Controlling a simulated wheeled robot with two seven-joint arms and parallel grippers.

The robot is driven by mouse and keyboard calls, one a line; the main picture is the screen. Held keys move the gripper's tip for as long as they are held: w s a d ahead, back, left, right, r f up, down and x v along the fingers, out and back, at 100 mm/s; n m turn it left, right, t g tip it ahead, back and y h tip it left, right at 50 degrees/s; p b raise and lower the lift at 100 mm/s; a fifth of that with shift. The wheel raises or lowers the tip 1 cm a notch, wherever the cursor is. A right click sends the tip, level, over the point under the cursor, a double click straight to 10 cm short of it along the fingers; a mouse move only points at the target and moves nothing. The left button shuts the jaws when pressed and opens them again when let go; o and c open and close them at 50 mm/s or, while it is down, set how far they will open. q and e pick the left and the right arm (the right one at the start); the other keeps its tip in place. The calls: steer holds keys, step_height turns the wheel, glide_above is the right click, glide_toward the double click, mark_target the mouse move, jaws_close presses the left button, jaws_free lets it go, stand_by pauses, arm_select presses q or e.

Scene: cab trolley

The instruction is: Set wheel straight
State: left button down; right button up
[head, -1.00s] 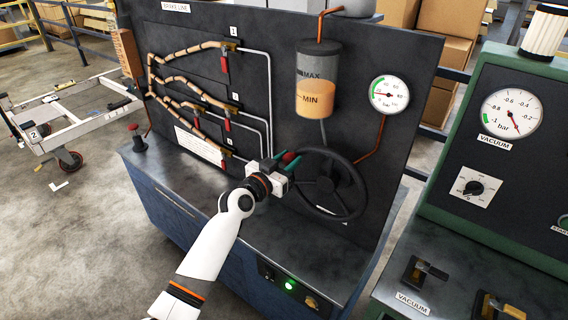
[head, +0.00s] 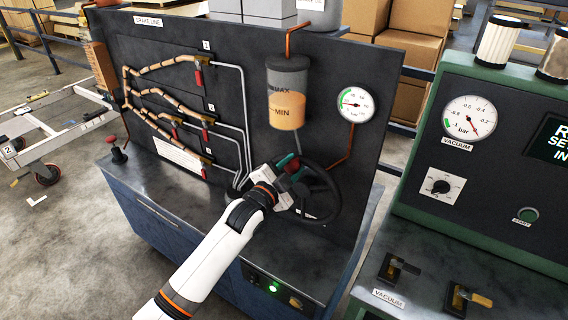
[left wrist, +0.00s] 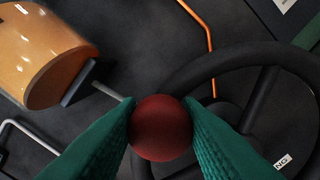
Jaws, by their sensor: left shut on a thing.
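The black steering wheel (head: 338,200) sits low on the upright dark panel. Its rim also crosses the right of the left wrist view (left wrist: 232,62). A dark red round knob (left wrist: 160,130) is at the wheel's upper left and also shows in the head view (head: 293,166). My left gripper (head: 289,163) has green fingers shut on the knob, one on each side in the left wrist view (left wrist: 160,116). My gripper and wrist hide the wheel's left part. My right gripper is not in view.
A fluid reservoir (head: 287,85) and a round gauge (head: 356,104) are on the panel above the wheel. Brake lines with red-handled valves (head: 206,133) are at left. A green vacuum console (head: 468,222) stands at right. The blue cabinet top (head: 190,190) is mostly clear.

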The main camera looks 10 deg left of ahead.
arm_select(q)
steer(key=shift+s+d+m, duration=0.25)
steer(key=shift+d+m, duration=0.25)
steer(key=shift+d, duration=0.05)
steer(key=c, duration=1)
jaws_free()
steer(key=b+v, duration=0.3)
steer(key=v, duration=0.9)
